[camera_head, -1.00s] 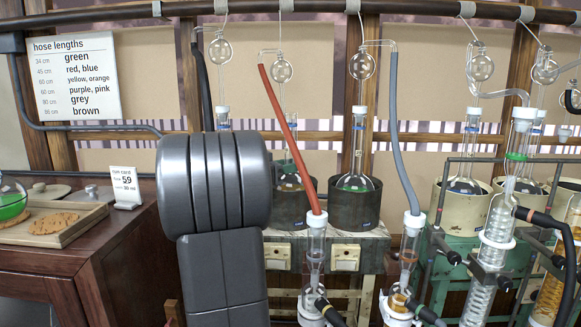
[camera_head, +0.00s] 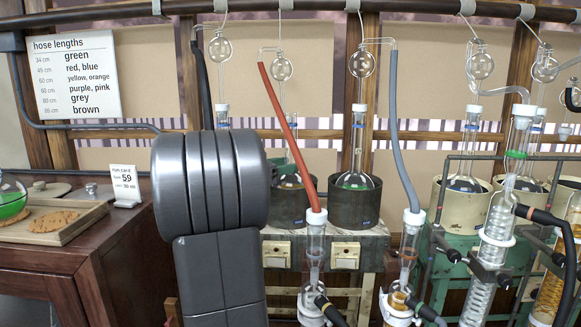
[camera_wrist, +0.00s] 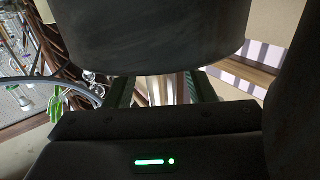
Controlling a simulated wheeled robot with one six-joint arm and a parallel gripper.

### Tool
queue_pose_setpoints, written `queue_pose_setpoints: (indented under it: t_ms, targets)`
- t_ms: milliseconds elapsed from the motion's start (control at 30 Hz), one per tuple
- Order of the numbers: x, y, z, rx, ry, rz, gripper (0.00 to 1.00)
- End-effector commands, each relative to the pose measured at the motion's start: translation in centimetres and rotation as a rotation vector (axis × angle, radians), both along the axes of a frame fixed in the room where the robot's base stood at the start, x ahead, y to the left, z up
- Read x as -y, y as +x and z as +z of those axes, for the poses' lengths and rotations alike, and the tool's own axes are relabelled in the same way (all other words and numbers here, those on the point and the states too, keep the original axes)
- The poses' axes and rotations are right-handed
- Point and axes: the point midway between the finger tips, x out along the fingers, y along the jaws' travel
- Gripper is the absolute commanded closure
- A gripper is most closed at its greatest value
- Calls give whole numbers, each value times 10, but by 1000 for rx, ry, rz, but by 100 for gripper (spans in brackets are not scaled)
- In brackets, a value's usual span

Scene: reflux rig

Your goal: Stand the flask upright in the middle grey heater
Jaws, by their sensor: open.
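The middle grey heater (camera_head: 296,207) stands on the bench, its left side hidden by my arm. Some glass shows at its rim, too covered to tell whether it is the flask. The glass bulb above it has no stoppered neck visible below, unlike its neighbours. In the wrist view a large dark, rounded body, probably a heater (camera_wrist: 150,40), fills the top, close to my gripper (camera_wrist: 163,92). My gripper is open; its fingers show partly below that body. Pale strips show between them, and I cannot tell whether they are the flask. In the head view my arm hides the gripper.
The right grey heater (camera_head: 356,207) holds an upright flask (camera_head: 357,150). A red hose (camera_head: 284,125) and a grey hose (camera_head: 398,130) hang near. Cream heaters (camera_head: 455,200) stand to the right. Glass condensers (camera_head: 314,250) rise in front. A wooden cabinet (camera_head: 100,235) stands at left.

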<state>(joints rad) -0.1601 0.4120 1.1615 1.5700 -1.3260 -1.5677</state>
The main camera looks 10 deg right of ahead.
Motion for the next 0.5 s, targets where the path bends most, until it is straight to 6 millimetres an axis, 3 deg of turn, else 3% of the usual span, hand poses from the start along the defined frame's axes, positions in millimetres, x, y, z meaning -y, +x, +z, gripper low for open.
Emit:
queue_pose_setpoints:
  t_ms: [300, 500]
  targets:
    - [-64, -27, -2, 0, 0, 5, 50]
    - [-88, -37, -1, 1, 0, 2, 50]
